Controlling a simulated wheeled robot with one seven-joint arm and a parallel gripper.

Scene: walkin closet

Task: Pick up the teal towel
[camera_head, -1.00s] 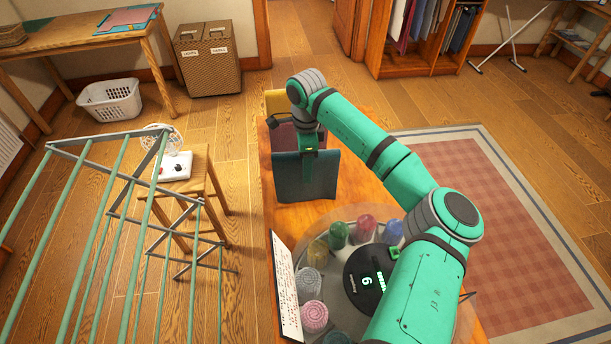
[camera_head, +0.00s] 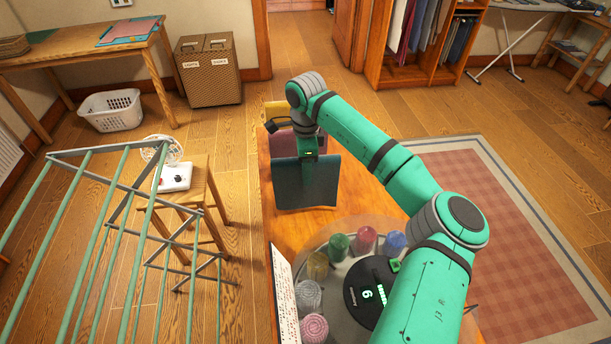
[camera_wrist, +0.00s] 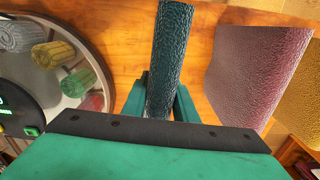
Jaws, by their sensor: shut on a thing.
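The teal towel (camera_head: 306,184) hangs as a dark teal sheet over the orange wooden table in the head view. My gripper (camera_head: 309,156) is at its top edge. In the wrist view the teal towel (camera_wrist: 170,55) is seen edge-on, pinched between the two green fingers of my gripper (camera_wrist: 160,98). The gripper is shut on it. The head view does not clearly show whether the towel's lower edge touches the table.
A mauve towel (camera_wrist: 258,70) stands just behind, with a yellow one (camera_head: 277,107) beyond. A round tray (camera_head: 340,238) with several rolled towels is nearer. A white card (camera_head: 284,298) stands at the table's left edge. A drying rack (camera_head: 100,215) is left.

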